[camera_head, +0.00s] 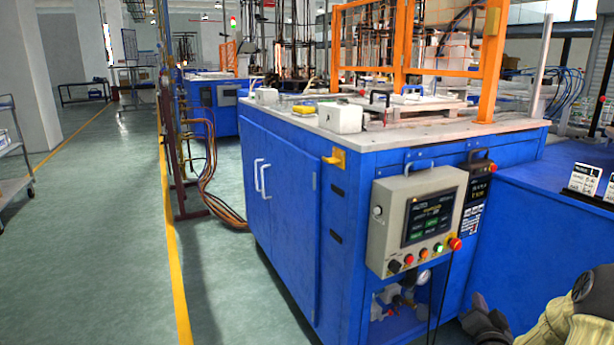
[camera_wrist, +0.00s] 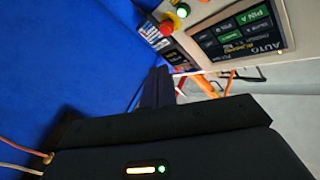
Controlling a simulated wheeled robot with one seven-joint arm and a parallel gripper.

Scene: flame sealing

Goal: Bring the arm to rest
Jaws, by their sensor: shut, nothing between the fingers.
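My gripper (camera_head: 484,318) is at the bottom right of the head view, low in front of the blue machine cabinet and to the right of the control panel (camera_head: 418,218). Part of my arm shows beside it. In the wrist view my gripper's dark fingers (camera_wrist: 156,86) are together, with nothing seen between them. The control panel also shows at the upper right of the wrist view (camera_wrist: 240,35), tilted, with its lit screen and coloured buttons. A gap shows between the fingers and the panel.
The blue cabinet (camera_head: 285,215) fills the middle, with an orange frame (camera_head: 490,70) on its worktop. A blue surface with small label cards (camera_head: 585,179) lies at the right. Cables hang below the panel. The green floor (camera_head: 90,250) at the left is open.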

